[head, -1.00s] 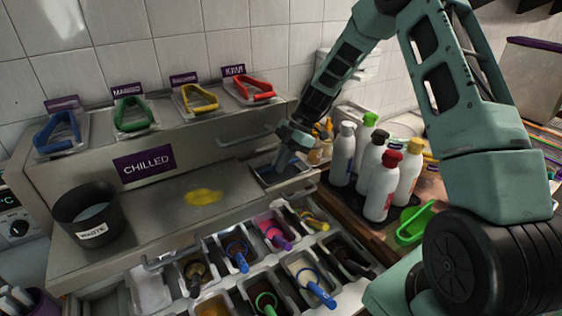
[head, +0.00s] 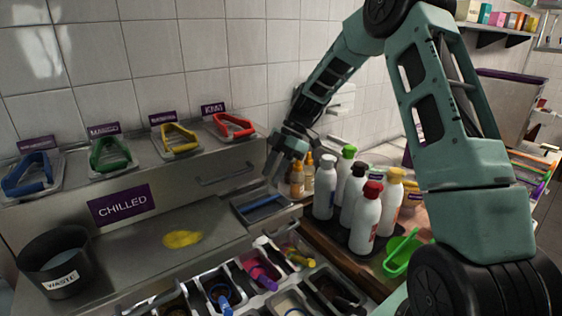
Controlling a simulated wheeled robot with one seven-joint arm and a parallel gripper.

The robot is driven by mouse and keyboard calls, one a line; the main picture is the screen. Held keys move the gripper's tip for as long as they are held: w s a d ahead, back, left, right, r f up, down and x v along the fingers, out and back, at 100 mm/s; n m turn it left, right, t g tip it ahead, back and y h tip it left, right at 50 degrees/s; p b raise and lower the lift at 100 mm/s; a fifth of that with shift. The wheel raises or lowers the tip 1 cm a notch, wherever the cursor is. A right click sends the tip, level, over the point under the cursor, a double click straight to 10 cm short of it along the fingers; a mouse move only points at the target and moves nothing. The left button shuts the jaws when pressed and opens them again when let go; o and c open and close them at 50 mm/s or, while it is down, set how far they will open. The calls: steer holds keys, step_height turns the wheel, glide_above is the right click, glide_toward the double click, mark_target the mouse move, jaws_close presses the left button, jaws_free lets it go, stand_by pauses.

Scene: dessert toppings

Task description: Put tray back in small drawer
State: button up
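A small shallow dark tray (head: 248,216) with a blue bar-like piece in it sits at the right end of the steel counter, by the CHILLED unit. It looks level, but I cannot tell whether it lies inside the small drawer or on it. My gripper (head: 281,172) is above and slightly to the right of the tray, apart from it. Its fingers point down, look spread, and hold nothing visible. A drawer front with a bar handle (head: 225,176) is on the unit just behind the tray and looks shut.
Several sauce bottles (head: 365,220) stand close to the right of the tray. A green scoop (head: 400,252) lies beside them. Topping tubs with tools (head: 262,278) fill the front. A black WASTE bin (head: 58,262) and a yellow spill (head: 183,239) are on the left counter.

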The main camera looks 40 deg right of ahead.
steer(key=b+v, duration=0.1)
steer(key=v, duration=0.4)
steer(key=s+a+m+g+h, duration=0.1)
steer(key=s+a+m, duration=0.1)
steer(key=s+a, duration=0.35)
steer(key=s+a+m+h, duration=0.1)
steer(key=s+a, duration=0.2)
steer(key=a, duration=0.6)
steer(key=s+a+m+g+h, duration=0.1)
steer(key=s+a+m, duration=0.1)
steer(key=s+a, duration=0.35)
steer(key=s+a+f+m+t+h, duration=0.1)
steer(key=s+a+m, duration=0.1)
steer(key=s, duration=0.7)
steer(key=s+a+f+m+t+h, duration=0.1)
steer(key=s+a+m+h, duration=0.1)
steer(key=s+a, duration=0.3)
steer(key=s+m, duration=0.1)
steer(key=s, duration=0.3)
steer(key=shift+s+a, duration=0.2)
steer(key=shift+s, duration=0.15)
steer(key=shift+f, duration=0.1)
